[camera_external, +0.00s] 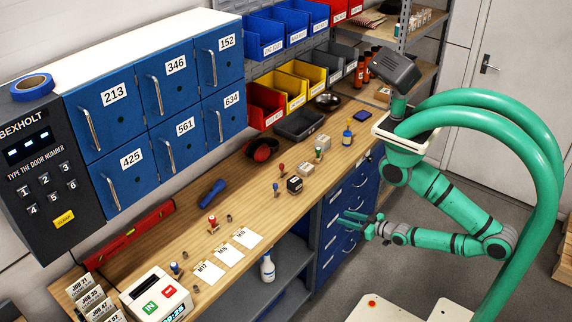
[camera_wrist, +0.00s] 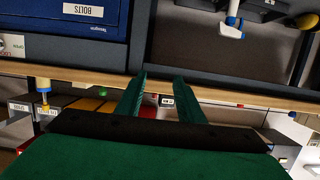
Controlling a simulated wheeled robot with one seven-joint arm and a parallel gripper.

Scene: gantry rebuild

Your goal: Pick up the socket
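Small metal pieces that look like sockets stand on the wooden bench in the external view. One (camera_external: 229,218) is above the paper cards, one (camera_external: 185,254) is near the M12 card (camera_external: 208,271), and one (camera_external: 195,289) is by the white box. They are too small to tell apart surely. My gripper (camera_external: 347,221) is in front of the bench edge, to the right of these pieces and apart from them. In the wrist view my gripper (camera_wrist: 160,78) has its two green fingers spread, with nothing held between them. No socket is clear in the wrist view.
A spray bottle (camera_external: 267,267) stands on the shelf below. Bare wood lies mid-bench.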

